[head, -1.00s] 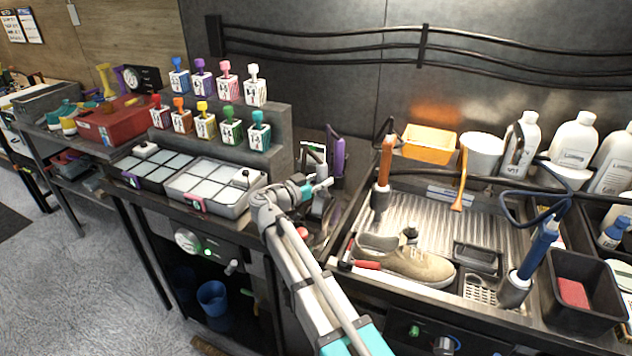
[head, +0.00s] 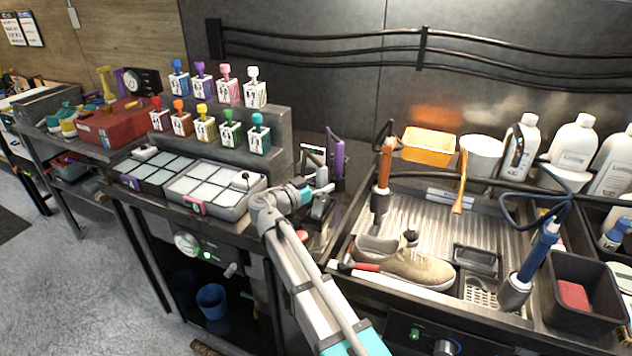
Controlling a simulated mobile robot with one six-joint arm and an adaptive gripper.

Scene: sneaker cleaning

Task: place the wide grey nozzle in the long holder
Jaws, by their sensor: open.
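My gripper (head: 323,190) is small in the head view, at the end of my arm over the gap between the left bench and the steel sink. It is open. Its fingertips are next to a cluster of small grey and black parts (head: 318,210) and a purple-handled tool (head: 337,158). I cannot tell which of these parts, if any, is the wide grey nozzle. The long holder cannot be told apart with certainty either. My arm hides part of the bench edge below the gripper.
A beige sneaker (head: 405,262) lies in the ribbed steel sink (head: 430,215). An orange-handled tool (head: 384,165) stands at its left and a blue-handled one (head: 540,250) at its right. A lidded compartment tray (head: 238,207) sits on the left bench. White bottles (head: 572,140) stand behind.

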